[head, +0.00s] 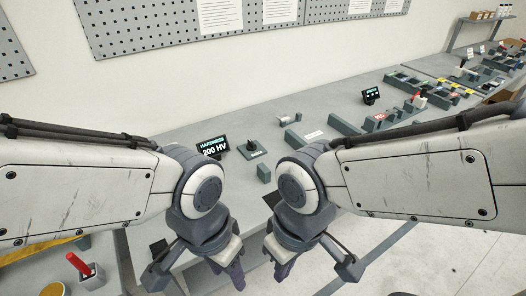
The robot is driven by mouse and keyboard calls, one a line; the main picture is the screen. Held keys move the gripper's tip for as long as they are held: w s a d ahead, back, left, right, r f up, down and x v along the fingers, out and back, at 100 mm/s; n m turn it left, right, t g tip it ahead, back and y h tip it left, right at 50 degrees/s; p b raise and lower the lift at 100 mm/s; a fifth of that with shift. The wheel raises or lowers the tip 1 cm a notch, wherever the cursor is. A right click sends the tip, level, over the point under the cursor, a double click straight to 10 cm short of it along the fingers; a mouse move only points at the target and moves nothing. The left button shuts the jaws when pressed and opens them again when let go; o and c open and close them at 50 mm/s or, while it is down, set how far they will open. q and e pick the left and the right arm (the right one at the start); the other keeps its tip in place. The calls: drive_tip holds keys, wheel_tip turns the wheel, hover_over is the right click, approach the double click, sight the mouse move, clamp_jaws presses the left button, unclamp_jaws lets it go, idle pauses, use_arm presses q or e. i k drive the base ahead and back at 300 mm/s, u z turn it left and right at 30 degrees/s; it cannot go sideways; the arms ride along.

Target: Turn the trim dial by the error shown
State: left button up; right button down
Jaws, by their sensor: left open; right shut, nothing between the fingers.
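A dark knob on a grey-green base, which looks like the trim dial (252,149), stands on the grey bench between my two arms. Its pointer marks are too small to read. My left gripper (238,276) is open and empty, pointing down at the front of the bench. My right gripper (281,270) is shut and empty, close beside it on the right. Both are nearer to me than the dial and touch neither dial nor display.
A small green block (264,173) stands in front of the dial. Grey-green fixture bars (294,139) and a second small display (370,95) lie further right on the bench (330,108). A red-handled item (78,265) is at the lower left. A pegboard hangs behind.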

sight(251, 146)
drive_tip(key=z, duration=1.45)
drive_tip(key=i, duration=0.8)
drive_tip(key=u, duration=2.35)
